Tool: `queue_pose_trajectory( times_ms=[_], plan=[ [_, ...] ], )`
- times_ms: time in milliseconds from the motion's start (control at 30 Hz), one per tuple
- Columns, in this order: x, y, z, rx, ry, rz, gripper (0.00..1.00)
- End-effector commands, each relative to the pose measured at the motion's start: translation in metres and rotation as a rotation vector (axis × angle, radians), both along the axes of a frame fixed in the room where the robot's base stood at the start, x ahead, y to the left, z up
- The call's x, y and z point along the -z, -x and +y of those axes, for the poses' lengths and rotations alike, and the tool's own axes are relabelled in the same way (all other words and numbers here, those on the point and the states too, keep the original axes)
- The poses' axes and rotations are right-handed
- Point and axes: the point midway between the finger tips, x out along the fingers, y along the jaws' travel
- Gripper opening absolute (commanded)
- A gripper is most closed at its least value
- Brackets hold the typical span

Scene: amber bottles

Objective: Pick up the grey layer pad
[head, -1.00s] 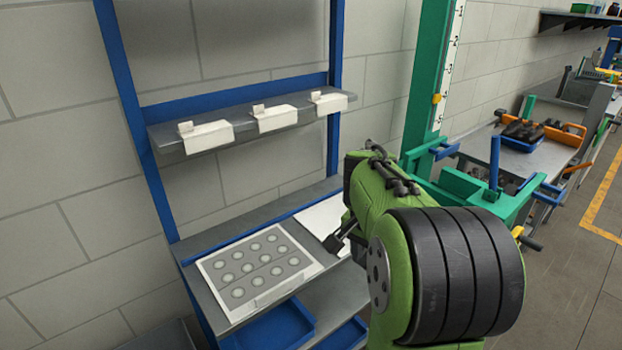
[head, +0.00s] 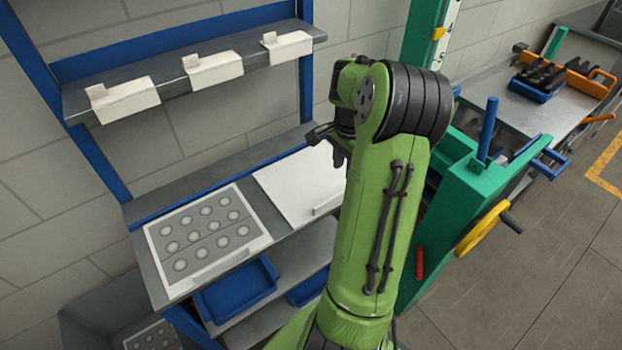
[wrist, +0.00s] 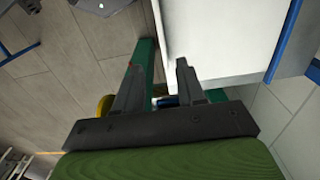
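A grey pad with several pale round marks and a white border (head: 208,232) lies flat on the left of the rack's upper worktop in the head view. A plain white sheet or board (head: 295,190) lies to its right. My gripper (head: 325,140) is above the far right side of that white board, away from the grey pad. In the wrist view my gripper (wrist: 157,75) has its two fingers apart with nothing between them. A large white surface (wrist: 220,40) fills the upper right there. The grey pad cannot be made out in the wrist view.
A shelf (head: 200,70) with white label holders runs above the worktop. Blue trays (head: 238,290) sit on the lower level, and another round-marked sheet (head: 152,338) shows at bottom left. A green column with a yellow handwheel (head: 482,228) stands right of my arm.

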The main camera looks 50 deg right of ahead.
Motion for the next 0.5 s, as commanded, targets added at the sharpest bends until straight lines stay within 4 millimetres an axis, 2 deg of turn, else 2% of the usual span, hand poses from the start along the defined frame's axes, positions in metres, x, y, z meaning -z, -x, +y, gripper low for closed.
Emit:
queue_pose_trajectory(
  times_ms=[33, 100, 267, 500],
  plan=[
    [0.016, 0.001, 0.000, 0.002, -0.005, 0.003, 0.39],
    [0.031, 0.001, 0.000, 0.002, -0.005, 0.002, 0.39],
    [0.050, 0.000, 0.000, 0.000, -0.002, 0.001, 0.39],
    [0.092, -0.002, 0.000, 0.002, -0.002, 0.002, 0.39]
  ],
)
